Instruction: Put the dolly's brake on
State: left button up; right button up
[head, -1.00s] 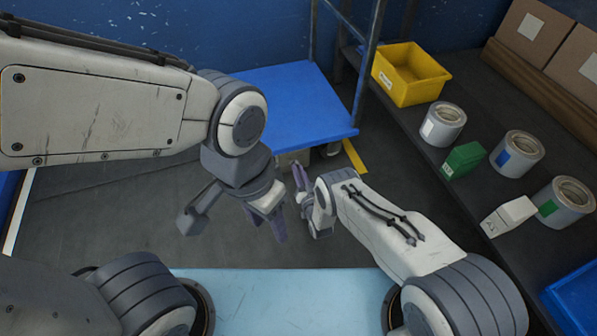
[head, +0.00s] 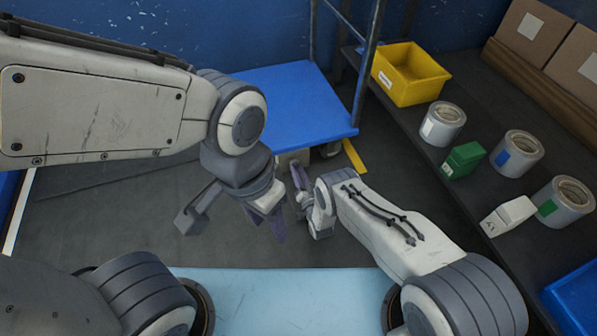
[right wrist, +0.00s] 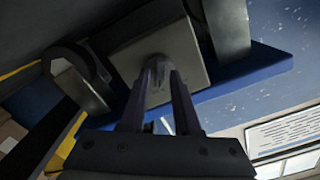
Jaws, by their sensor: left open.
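The dolly (head: 290,105) has a blue deck and blue-grey uprights, and stands against the blue wall. A caster (head: 331,150) shows under its front edge, beside a beige box (head: 293,158). In the right wrist view this box (right wrist: 185,60) hangs under the deck between dark wheel parts. My right gripper (head: 299,172) points at the dolly's front edge. The brake's own shape is not clear. My left gripper (head: 232,228) is open and empty, nearer to me, left of the right one.
A dark bench (head: 425,160) on the right holds a yellow bin (head: 410,75), several tape-like rolls (head: 443,124), a green box (head: 463,160), a white box (head: 508,215) and cartons (head: 530,32). A yellow floor strip (head: 354,156) lies beside the dolly. Grey floor (head: 100,215) is free at left.

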jog(key=shift+o, duration=0.3)
jog(key=shift+s+d+r, duration=0.1)
jog(key=shift+s, duration=0.1)
jog(key=p+v, duration=0.5)
jog(key=v, duration=0.5)
